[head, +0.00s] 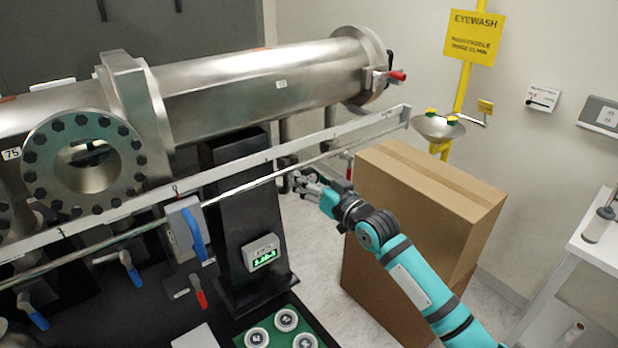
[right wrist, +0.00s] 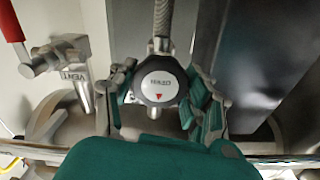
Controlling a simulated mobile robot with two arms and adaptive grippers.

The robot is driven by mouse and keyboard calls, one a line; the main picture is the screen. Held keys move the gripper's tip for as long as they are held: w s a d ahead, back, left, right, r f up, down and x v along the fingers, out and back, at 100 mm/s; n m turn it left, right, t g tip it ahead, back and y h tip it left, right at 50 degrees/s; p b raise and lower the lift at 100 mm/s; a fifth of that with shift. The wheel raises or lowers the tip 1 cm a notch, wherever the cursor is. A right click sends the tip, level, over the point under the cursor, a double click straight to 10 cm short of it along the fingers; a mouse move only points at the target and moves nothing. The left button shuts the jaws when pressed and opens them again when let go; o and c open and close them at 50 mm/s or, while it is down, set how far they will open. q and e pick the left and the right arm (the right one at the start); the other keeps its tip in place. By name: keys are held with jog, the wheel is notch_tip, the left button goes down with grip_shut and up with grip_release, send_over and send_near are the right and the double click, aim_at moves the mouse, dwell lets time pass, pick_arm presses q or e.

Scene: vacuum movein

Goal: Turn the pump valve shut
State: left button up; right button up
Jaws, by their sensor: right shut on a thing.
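In the right wrist view the pump valve is a round knob (right wrist: 160,86) with a pale face, a printed word and a red triangle mark. A braided hose runs up from it. The teal fingers of my right gripper (right wrist: 157,100) are closed around the knob, one on each side. In the head view my right gripper (head: 306,183) reaches to the gap beside the black column, just below the long rail; the knob is too small and covered to make out there. My left gripper is not in view.
A vent valve (right wrist: 72,72) with a red handle is close by at the left in the wrist view. A cardboard box (head: 425,210) stands right beside my right arm. A long grey rail (head: 240,165) crosses above the gripper. The black column (head: 240,220) stands left of it.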

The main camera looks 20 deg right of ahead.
jog(key=shift+f, duration=0.15)
jog(key=o, duration=1.2)
jog(key=v, duration=1.2)
